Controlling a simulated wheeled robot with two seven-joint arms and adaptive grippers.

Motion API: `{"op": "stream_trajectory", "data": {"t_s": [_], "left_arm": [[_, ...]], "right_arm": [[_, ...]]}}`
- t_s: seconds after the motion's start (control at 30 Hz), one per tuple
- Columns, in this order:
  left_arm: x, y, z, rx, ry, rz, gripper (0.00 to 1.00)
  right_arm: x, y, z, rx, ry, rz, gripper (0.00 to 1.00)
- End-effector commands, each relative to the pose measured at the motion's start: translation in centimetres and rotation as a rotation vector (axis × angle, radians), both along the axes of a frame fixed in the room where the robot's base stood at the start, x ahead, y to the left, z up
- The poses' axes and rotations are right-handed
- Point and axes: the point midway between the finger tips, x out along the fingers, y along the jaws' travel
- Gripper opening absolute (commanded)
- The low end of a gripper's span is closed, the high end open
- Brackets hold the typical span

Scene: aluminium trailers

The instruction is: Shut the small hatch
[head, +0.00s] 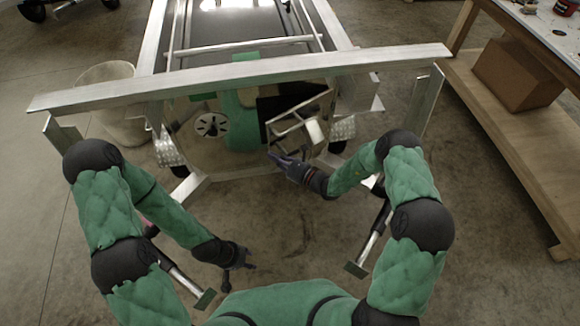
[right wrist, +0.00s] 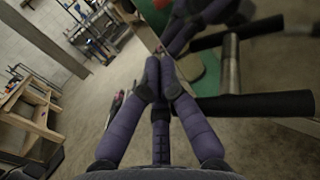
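The small hatch (head: 291,120) is a framed metal panel tilted up, standing open beside a dark opening (head: 277,104) in the trailer's front. My right gripper (head: 275,157) is just below the hatch's lower left part. In the right wrist view, the right gripper's purple fingers (right wrist: 159,68) come together at the tips with nothing visible between them. A shiny panel there mirrors the fingers; I cannot tell whether they touch it. My left gripper (head: 239,272) hangs low over the floor, away from the hatch, with its fingers spread and empty.
An aluminium beam (head: 240,76) spans the trailer above the hatch. A pale bin (head: 122,125) stands on the left. A wooden bench (head: 510,135) with a cardboard box (head: 516,75) is on the right. Black-sleeved bars (right wrist: 255,105) lie close to the right gripper. The floor in front is clear.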

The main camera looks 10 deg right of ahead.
Motion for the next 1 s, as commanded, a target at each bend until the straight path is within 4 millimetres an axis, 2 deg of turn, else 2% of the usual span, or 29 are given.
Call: {"op": "stream_trajectory", "data": {"t_s": [0.03, 0.2, 0.5, 0.7, 1.0], "left_arm": [[0.0, 0.0, -0.6, 0.0, 0.0, 0.0, 0.4], [0.0, 0.0, -1.9, 0.0, 0.0, 0.0, 0.4], [0.0, 0.0, -4.2, 0.0, 0.0, 0.0, 0.4], [0.0, 0.0, -5.0, 0.0, 0.0, 0.0, 0.4], [0.0, 0.0, -5.2, 0.0, 0.0, 0.0, 0.4]], "right_arm": [[1.2, 1.0, -0.2, -0.002, -0.005, 0.004, 0.0], [4.8, 2.9, -0.3, -0.001, -0.005, 0.002, 0.0], [9.9, 4.6, -0.4, -0.001, -0.001, 0.0, 0.0], [11.7, 4.9, -0.3, -0.001, 0.0, -0.001, 0.0], [12.5, 5.0, -0.3, -0.003, 0.004, -0.002, 0.0]]}}
